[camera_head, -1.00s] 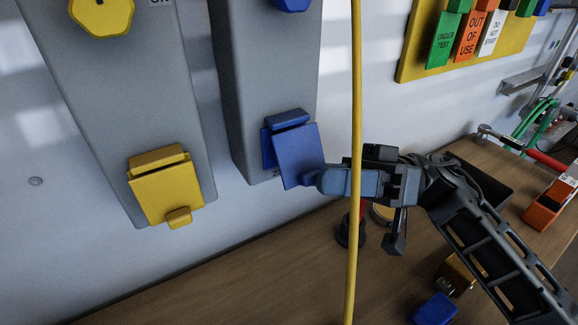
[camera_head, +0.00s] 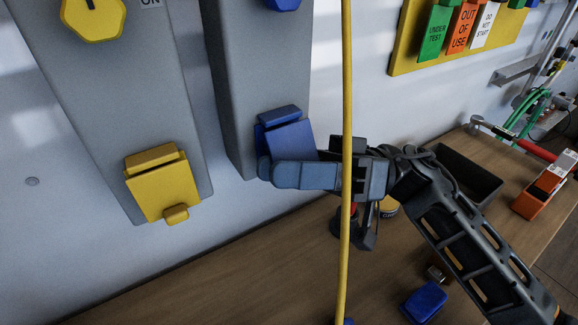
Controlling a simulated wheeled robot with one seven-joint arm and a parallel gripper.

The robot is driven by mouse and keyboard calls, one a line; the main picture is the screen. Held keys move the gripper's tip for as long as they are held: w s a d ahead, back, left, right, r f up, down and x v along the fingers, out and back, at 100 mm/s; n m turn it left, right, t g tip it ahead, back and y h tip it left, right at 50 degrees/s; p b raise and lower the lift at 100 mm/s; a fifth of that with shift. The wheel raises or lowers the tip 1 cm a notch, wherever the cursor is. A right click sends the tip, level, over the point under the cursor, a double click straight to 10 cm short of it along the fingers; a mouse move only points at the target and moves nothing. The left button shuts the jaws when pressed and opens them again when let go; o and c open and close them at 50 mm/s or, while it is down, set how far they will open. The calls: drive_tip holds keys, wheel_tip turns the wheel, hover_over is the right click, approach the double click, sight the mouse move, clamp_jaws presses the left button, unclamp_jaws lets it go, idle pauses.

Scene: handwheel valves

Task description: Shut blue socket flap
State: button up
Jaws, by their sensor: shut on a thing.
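The blue socket flap (camera_head: 292,140) hangs on the lower end of the right grey box (camera_head: 265,80), under a blue hinge piece. It lies close to the socket. Its lower edge and tab are hidden behind my gripper. My gripper (camera_head: 265,172) reaches in from the right, with its long blue-grey fingers across the flap's lower edge. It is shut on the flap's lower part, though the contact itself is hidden.
A yellow cable (camera_head: 346,90) hangs vertically in front of my gripper. A yellow socket flap (camera_head: 162,190) is on the left grey box. A blue plug (camera_head: 427,301) lies on the wooden bench (camera_head: 220,290). Coloured tags (camera_head: 462,27) hang at the upper right.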

clamp_jaws()
drive_tip(key=shift+f+n+b, duration=0.25)
drive_tip(key=shift+n+b, duration=0.15)
drive_tip(key=shift+b, duration=0.2)
drive_tip(key=shift+w+a+n+g+b, duration=0.15)
drive_tip(key=shift+w+n+g+b, duration=0.05)
drive_tip(key=shift+n+g+b, duration=0.4)
drive_tip(key=shift+o, duration=2)
unclamp_jaws()
drive_tip(key=shift+r, duration=0.1)
